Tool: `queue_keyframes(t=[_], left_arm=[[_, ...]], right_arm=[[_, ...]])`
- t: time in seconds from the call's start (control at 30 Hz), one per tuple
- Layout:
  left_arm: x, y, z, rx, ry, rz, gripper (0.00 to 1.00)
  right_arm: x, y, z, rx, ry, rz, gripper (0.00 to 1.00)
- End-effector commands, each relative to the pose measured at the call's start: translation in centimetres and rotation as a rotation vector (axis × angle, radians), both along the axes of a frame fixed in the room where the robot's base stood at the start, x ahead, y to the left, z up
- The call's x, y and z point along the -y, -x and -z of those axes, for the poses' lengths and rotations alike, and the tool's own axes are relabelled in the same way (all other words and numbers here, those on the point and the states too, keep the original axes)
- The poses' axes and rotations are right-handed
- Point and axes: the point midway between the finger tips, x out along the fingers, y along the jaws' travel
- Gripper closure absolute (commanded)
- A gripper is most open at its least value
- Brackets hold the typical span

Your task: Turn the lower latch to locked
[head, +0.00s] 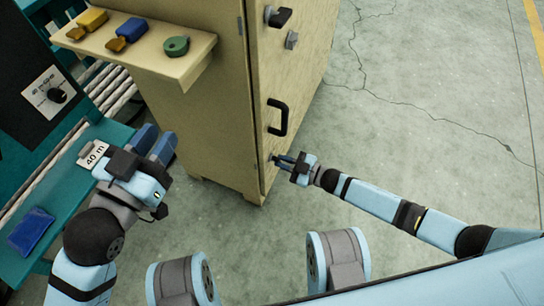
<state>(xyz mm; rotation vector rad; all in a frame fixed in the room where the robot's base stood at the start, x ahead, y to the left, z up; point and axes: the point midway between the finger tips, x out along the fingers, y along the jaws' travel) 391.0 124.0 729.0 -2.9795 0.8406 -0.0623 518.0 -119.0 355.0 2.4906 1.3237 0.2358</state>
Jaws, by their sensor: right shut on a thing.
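A beige cabinet (215,110) stands in the middle, its door facing right. The door carries a black pull handle (277,117), with a grey latch (291,40) higher up. My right gripper (277,158) reaches the low part of the door from the right. It is shut on a small part there, at the lower latch's place. The fingers mostly hide that part, so its turn position cannot be told. My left gripper (154,143) is open with nothing seen between its fingers, left of the cabinet and beside a "40 m" card.
A beige shelf (150,50) on the cabinet's left holds yellow, blue and brown pieces and a green ring (176,46). A teal machine with a dial panel (47,92) and a blue item (32,231) is at left. The cracked floor at right is clear.

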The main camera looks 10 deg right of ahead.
Motion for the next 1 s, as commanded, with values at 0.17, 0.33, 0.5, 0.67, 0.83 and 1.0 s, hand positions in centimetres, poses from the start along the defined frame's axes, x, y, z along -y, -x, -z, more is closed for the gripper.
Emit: queue_keyframes(t=[0.17,0.33,0.5,0.67,0.83,1.0], left_arm=[[0.0,0.0,0.6,-0.001,0.001,0.000,0.72],[0.0,0.0,0.9,0.001,-0.001,0.000,0.72],[0.0,0.0,0.8,0.001,0.000,0.000,0.72],[-0.1,0.0,1.0,0.004,0.000,0.000,0.72],[-0.3,0.2,0.7,0.018,0.001,0.001,0.72],[-0.2,0.2,0.8,0.016,0.001,0.001,0.72]], right_arm=[[0.0,0.1,0.2,0.139,0.093,0.001,1.00],[0.0,0.0,0.1,0.283,0.191,0.001,1.00],[0.0,0.0,0.0,0.290,0.196,0.000,1.00],[0.0,0.0,0.2,0.337,0.228,0.000,1.00],[-0.1,0.0,0.0,0.529,0.355,0.001,1.00],[0.0,0.0,0.0,0.583,0.392,0.000,1.00]])
